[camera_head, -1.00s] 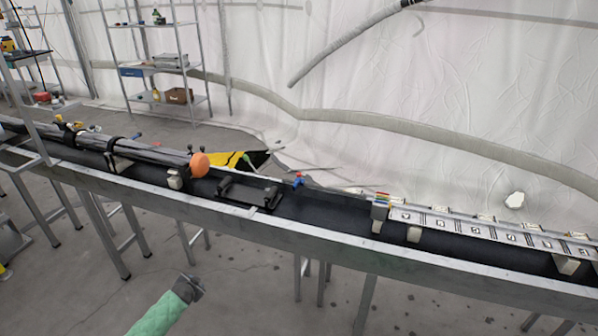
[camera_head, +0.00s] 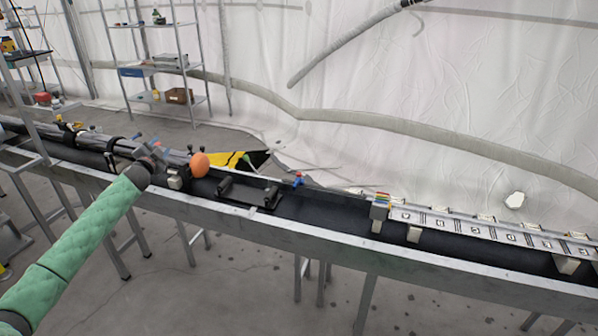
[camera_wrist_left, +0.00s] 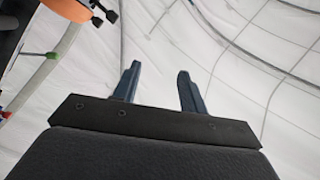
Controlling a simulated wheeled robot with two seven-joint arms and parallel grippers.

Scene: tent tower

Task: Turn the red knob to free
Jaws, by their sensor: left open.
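A small red and blue fitting (camera_head: 297,179) stands at the back edge of the long black trough; it is too small to tell which part is a knob or how it is turned. My left gripper (camera_head: 146,143) is over the dark tube assembly (camera_head: 120,146), left of the orange ball (camera_head: 199,164) and well left of the fitting. In the left wrist view its two blue fingers (camera_wrist_left: 158,90) are apart with nothing between them. A small red piece (camera_wrist_left: 5,114) shows at that view's left edge. My right gripper is out of view.
The black trough (camera_head: 335,212) runs across on metal legs. A black cradle (camera_head: 247,192) sits right of the ball, and a pale marked rail (camera_head: 490,230) lies further right. Shelves (camera_head: 160,65) and a white tent wall stand behind. Floor in front is clear.

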